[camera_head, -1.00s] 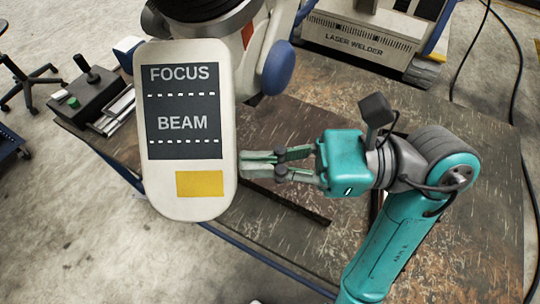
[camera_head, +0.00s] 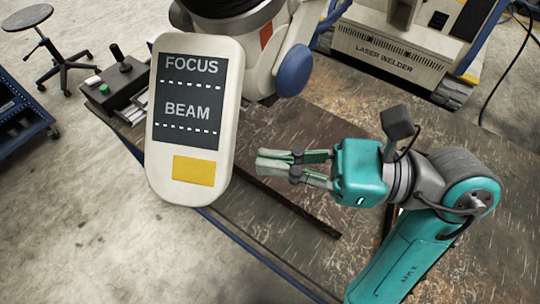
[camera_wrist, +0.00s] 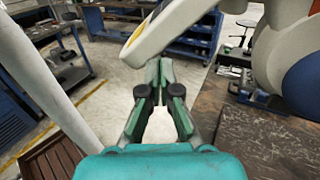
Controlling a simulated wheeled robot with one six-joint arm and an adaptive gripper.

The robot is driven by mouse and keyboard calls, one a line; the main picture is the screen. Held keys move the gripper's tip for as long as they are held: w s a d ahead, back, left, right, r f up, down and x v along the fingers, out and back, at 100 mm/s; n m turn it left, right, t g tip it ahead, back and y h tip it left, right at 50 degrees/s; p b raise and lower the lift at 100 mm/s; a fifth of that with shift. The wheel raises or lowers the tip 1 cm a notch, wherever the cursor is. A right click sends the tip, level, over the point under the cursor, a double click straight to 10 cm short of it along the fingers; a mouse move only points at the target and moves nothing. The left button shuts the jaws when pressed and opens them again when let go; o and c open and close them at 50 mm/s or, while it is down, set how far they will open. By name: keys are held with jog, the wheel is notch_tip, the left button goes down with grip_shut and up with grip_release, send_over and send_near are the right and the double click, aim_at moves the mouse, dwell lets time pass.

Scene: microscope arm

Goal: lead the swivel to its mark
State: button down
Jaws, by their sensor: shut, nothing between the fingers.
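The swivel is a pale microscope arm ending in a rounded panel (camera_head: 236,100) with dark FOCUS and BEAM labels and a yellow patch (camera_head: 194,171). It reaches out from the dark-topped head and hangs over the table's left edge. My gripper (camera_head: 259,161) is shut and empty, just right of the panel's lower right edge with a small gap in the picture. In the wrist view the fingertips (camera_wrist: 159,68) meet below the panel's pale underside (camera_wrist: 170,28). I cannot make out a separate mark for the swivel.
A blue knob (camera_head: 295,71) sits on the microscope body. The laser welder (camera_head: 400,45) stands at the back right. A control box with a joystick (camera_head: 118,85) is behind the panel. The worn table (camera_head: 300,120) has a dark bar (camera_head: 305,215) lying on it. A stool (camera_head: 45,45) stands on the floor.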

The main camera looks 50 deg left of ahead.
jog(key=v, duration=1.2)
jog(key=shift+d, duration=0.1)
jog(key=s+d+f+n+g+h, duration=0.1)
jog(key=s+d+f+n+g, duration=0.2)
jog(key=d+f+n+g, duration=1.05)
jog(key=s+d+f+n+g+h, duration=0.15)
jog(key=d+n+g, duration=0.55)
jog(key=g, duration=1.5)
jog(key=s+d+f+m+g+h, duration=0.3)
jog(key=s+f+m+g+h, duration=0.2)
jog(key=s+f, duration=0.2)
jog(key=s+d+f+m+g+h, duration=0.3)
jog(key=s+f+m+g+h, duration=0.1)
jog(key=s+f+m+h, duration=0.2)
notch_tip(320, 180, down, 2)
jog(key=shift+s+f+g, duration=0.15)
jog(key=shift+s+g, duration=0.2)
jog(key=shift+s, duration=0.5)
